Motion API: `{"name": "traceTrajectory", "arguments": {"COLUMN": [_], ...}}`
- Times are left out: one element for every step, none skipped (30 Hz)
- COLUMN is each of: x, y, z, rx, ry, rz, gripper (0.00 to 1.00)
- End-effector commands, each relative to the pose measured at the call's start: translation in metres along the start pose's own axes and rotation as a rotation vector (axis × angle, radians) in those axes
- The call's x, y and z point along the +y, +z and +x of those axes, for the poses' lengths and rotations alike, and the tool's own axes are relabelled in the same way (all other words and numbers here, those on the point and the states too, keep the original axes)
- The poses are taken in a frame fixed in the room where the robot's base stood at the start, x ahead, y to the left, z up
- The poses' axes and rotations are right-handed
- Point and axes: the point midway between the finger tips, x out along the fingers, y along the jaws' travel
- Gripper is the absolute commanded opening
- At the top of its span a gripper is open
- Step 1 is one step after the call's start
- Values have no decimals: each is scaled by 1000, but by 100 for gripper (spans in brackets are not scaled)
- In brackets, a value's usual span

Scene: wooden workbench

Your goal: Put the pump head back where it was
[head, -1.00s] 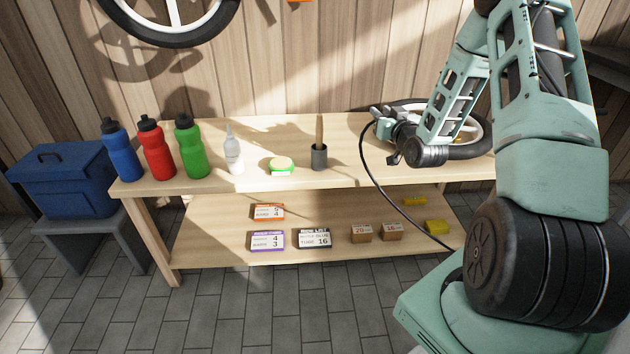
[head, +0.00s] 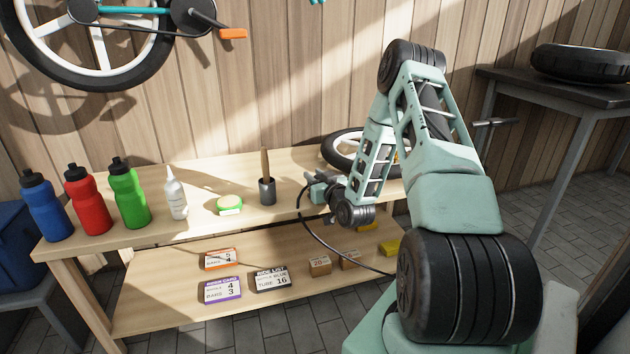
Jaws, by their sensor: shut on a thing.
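My gripper (head: 319,189) is over the front right part of the workbench, in front of the wheel lying there. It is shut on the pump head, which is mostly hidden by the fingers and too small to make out. The black hose (head: 312,228) runs from the gripper, hangs over the bench's front edge and loops down to the right behind my arm. A bar handle (head: 495,122), perhaps the pump's, shows to the right of my arm. The pump's body and the place for its head are hidden.
The workbench (head: 110,222) holds blue, red and green bottles, a white bottle (head: 175,193), a green-edged sponge-like item (head: 229,204), a cup with a brush (head: 267,190) and the wheel (head: 340,152). Boxes and cards lie on the lower shelf. A dark table (head: 540,85) with a tire stands right.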

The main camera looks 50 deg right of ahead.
Motion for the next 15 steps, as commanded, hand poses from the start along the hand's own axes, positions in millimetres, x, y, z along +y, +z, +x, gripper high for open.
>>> {"name": "traceTrajectory", "arguments": {"x": [0, 0, 0, 0, 0, 0, 0, 0, 0, 0, 0, 0, 0, 0, 0], "y": [0, -1, -1, -1, -1, -1, 0, 1, 2, 3, 3, 2, 2, 2, 2], "z": [0, 0, 0, 0, 0, 0, 0, 0, 0, 0, 0, 0, 0, 0, 0], "rx": [2, 2, 2, 2, 2, 1, 1, 1, 1, 1, 1, 1, 1, 1, 1], "ry": [0, 0, 0, 0, 0, 0, 0, 0, -1, -1, 0, 0, 0, 0, 0], "rz": [0, -1, -1, -1, 0, 0, 0, 0, 0, 0, 0, 0, 0, 0, 0], "gripper": [0, 0, 0, 0, 0, 0, 0, 0, 0, 0, 32, 43, 48, 48, 48]}}
